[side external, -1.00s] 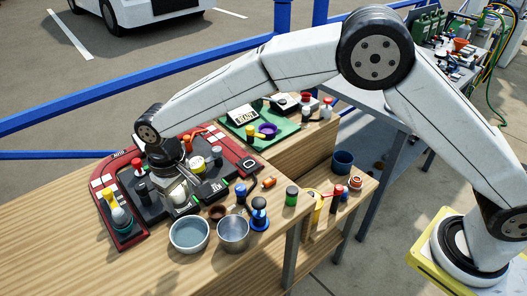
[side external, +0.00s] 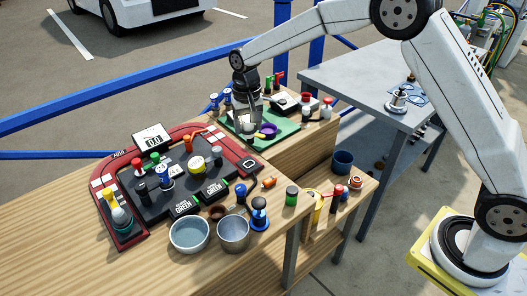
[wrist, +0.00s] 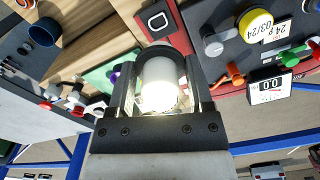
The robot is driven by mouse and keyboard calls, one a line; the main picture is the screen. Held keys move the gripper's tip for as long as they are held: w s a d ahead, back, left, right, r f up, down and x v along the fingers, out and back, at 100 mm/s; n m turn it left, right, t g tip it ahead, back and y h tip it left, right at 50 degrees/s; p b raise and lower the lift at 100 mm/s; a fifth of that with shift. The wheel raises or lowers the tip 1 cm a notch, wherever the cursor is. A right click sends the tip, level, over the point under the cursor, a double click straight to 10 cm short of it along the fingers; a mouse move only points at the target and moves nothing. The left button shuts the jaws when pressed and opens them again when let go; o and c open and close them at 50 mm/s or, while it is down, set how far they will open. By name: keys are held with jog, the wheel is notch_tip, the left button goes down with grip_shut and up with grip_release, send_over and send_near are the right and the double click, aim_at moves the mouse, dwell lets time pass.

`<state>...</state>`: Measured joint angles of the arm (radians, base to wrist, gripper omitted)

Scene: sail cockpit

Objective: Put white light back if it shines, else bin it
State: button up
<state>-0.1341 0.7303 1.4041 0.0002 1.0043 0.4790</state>
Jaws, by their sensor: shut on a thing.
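My gripper (wrist: 160,75) is shut on the white light (wrist: 158,92), a pale cylinder with a dark rim. In the wrist view the light glows bright, with a warm white shine on the finger faces beside it. In the side view my gripper (side external: 246,122) points down over the green mat (side external: 268,142) at the back, with the light between its fingers. I cannot tell its exact height above the mat. The dark cockpit panel with a red rim (side external: 244,151) lies to the left and carries knobs and levers.
A white bowl (side external: 188,236), a metal cup (side external: 233,234) and a blue-based stand (side external: 259,219) are at the front. A purple dish (side external: 267,131) is on the mat near my gripper. A dark blue cup (side external: 342,161) stands on the right-hand wooden surface. The table's left end is bare.

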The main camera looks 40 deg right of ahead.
jog(key=s+d+m, duration=0.2)
jog(key=d+m, duration=0.3)
jog(key=d, duration=1.1)
jog(key=m, duration=0.5)
send_over(324, 185)
jog(key=shift+f, duration=14.9)
jog(key=shift+f, duration=0.1)
jog(key=shift+f, duration=2)
jog(key=shift+f, duration=0.1)
jog(key=o, duration=1.2)
jog(key=shift+o, duration=0.2)
